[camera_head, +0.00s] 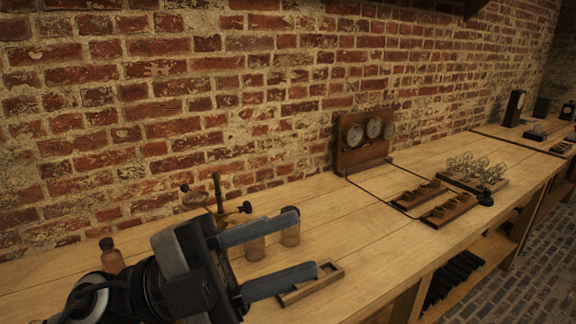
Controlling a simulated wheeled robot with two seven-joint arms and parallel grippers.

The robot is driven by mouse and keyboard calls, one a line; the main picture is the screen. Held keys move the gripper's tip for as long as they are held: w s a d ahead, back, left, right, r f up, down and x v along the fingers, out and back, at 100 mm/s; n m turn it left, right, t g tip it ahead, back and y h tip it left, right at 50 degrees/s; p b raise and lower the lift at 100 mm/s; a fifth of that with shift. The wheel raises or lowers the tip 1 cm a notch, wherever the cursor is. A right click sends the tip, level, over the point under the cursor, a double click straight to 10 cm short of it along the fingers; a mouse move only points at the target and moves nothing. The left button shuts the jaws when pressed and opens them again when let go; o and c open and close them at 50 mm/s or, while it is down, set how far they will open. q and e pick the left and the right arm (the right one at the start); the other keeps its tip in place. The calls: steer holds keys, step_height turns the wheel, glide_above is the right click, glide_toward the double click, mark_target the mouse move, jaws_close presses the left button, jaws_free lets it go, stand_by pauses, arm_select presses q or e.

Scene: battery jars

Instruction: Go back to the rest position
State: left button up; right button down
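My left gripper (305,243) reaches in from the lower left above the wooden bench. Its two grey fingers point right and are spread apart, with nothing held between them. A brown bottle (111,258) stands at the left, partly behind my arm. My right gripper is not in view.
A brass stand with dark knobs (218,190) rises behind the gripper. A wooden gauge panel (362,143) stands by the brick wall. Farther right are wooden racks (450,209) and a tray of glass bulbs (478,176). The middle of the bench (385,240) is clear.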

arm_select(q)
steer(key=w+a+f+n+t+y, duration=0.1)
steer(key=w+a+n+t+y, duration=0.45)
steer(key=n+t, duration=0.45)
steer(key=w+a+f+n+t+y, duration=0.1)
steer(key=w+a+n+t+y, duration=0.4)
steer(key=n+t, duration=0.5)
steer(key=a+f+n+g+y, duration=0.4)
steer(key=a+f+n+y, duration=0.25)
steer(key=f+y, duration=0.4)
steer(key=s+a+f+n+g+y, duration=0.1)
steer(key=s+f+g, duration=0.3)
steer(key=f, duration=0.3)
steer(key=s+a+f+n+g, duration=0.1)
steer(key=s+a+f+g, duration=0.1)
steer(key=s+f+g, duration=0.8)
steer(key=s+f, duration=0.4)
steer(key=s, duration=0.2)
steer(key=w+d+f+t+h, duration=0.3)
steer(key=w+d+f+t, duration=0.2)
steer(key=f, duration=0.4)
steer(key=shift+w+d+m+t, duration=0.15)
steer(key=shift+d+m+t, duration=0.2)
steer(key=shift+m+t, duration=0.15)
